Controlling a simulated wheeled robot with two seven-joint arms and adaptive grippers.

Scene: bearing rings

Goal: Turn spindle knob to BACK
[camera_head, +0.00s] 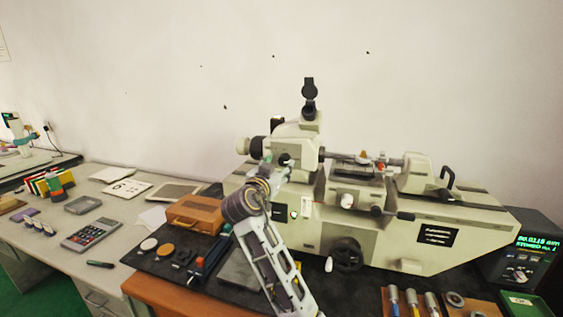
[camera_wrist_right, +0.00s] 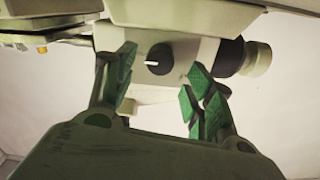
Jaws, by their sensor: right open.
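The spindle knob (camera_wrist_right: 159,60) is a round black knob with a white pointer mark, on a pale face of the machine (camera_head: 440,230). In the wrist view its white mark points left and lies about level. In the head view the dark knob (camera_head: 285,159) shows at the left part of the machine, just beside my right gripper (camera_head: 274,168). In the wrist view my right gripper (camera_wrist_right: 161,72) is open, its green-padded fingers to the left and right of the knob with gaps on both sides. Whether the fingertips reach its depth is unclear. My left gripper is not in view.
A larger black cylinder with a pale end (camera_wrist_right: 250,58) stands right of the knob in the wrist view. In the head view, a handwheel (camera_head: 345,254) and a brown case (camera_head: 195,213) are near my arm. A readout box (camera_head: 520,260) stands far right.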

